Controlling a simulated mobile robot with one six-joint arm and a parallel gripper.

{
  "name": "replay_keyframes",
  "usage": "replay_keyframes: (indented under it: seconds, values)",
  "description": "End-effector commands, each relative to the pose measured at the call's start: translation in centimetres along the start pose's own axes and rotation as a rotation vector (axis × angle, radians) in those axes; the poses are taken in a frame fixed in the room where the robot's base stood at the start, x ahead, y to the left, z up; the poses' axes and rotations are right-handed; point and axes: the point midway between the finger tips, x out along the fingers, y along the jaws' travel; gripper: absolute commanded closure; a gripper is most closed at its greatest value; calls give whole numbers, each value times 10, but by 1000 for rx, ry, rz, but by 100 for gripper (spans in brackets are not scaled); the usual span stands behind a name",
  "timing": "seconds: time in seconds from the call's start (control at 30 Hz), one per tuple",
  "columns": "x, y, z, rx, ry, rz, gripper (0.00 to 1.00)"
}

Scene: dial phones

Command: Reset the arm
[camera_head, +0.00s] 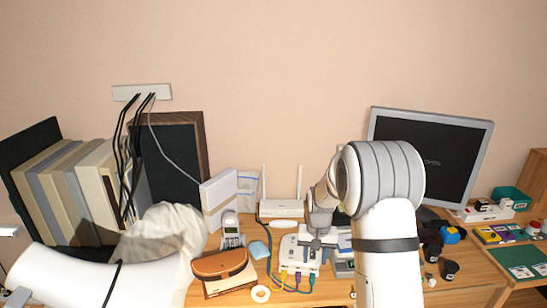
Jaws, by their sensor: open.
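My gripper (317,254) is near the middle of the desk, in front of my white and grey arm. It hangs fingers-down over a white box (289,252) with several coloured cables plugged into its front. The jaws are apart, and I see nothing held between them. Whether the fingertips touch the box is too small to tell. My forearm hides part of the desk to the right of the gripper.
A grey phone (232,232) stands behind a brown case (220,263). A white router (282,208) with antennas stands behind the box. A monitor (430,158) stands at right, books (62,190) at left. Black cables hang from a wall strip (141,92). Small items crowd the right side.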

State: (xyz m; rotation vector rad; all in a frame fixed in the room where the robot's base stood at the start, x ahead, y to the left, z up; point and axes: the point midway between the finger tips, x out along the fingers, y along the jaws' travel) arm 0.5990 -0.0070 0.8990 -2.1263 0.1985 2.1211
Motion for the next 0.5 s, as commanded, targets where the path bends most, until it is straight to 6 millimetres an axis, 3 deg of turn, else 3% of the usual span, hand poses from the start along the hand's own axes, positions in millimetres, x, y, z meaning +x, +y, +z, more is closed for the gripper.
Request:
replay_keyframes:
  seconds: [0.2, 0.5]
  values:
    - [-62, 6, 38, -31, 47, -7, 59]
    - [-129, 18, 111, -78, 109, -14, 59]
